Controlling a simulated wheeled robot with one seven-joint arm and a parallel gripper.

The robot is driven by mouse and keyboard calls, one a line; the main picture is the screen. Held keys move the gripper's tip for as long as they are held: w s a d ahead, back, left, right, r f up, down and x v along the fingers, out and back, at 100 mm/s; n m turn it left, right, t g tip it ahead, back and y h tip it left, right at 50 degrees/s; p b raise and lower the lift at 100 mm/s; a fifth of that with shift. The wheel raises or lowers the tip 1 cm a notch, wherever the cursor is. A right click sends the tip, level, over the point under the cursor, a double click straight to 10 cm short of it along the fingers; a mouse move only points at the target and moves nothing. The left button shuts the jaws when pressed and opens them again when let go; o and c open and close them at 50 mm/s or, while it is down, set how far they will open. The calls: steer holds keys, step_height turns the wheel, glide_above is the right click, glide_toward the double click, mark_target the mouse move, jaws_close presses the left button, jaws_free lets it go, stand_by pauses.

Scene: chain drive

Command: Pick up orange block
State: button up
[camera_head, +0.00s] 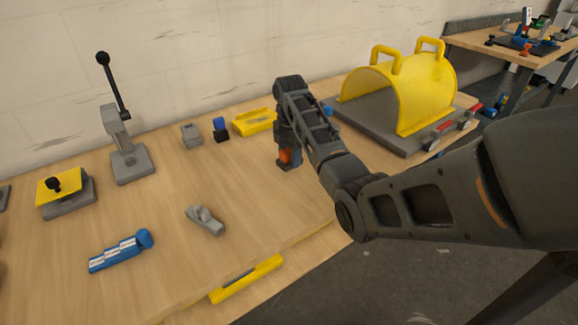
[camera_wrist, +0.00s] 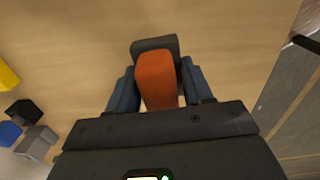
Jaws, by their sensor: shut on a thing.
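The orange block (camera_head: 285,155) is in my gripper (camera_head: 290,160), near the middle of the table in the head view. In the wrist view the orange block (camera_wrist: 157,78) sits between the two blue fingers of my gripper (camera_wrist: 155,88), which are shut on it. A dark grey piece (camera_wrist: 154,45) shows at the far end of the block. The block's lower part is hidden by the gripper body. I cannot tell whether it touches the wooden table (camera_head: 170,215).
A yellow tray (camera_head: 254,122), a blue and black piece (camera_head: 221,129) and a grey block (camera_head: 191,135) lie left of my gripper. A yellow arched cover (camera_head: 415,90) stands to the right. A lever press (camera_head: 130,160) stands further left.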

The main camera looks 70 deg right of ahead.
steer(key=s+d+r, duration=0.6)
steer(key=s+d, duration=0.1)
steer(key=s, duration=0.1)
steer(key=shift+s+d+r+b, duration=0.2)
steer(key=shift+s+d+b, duration=0.05)
steer(key=shift+b, duration=0.05)
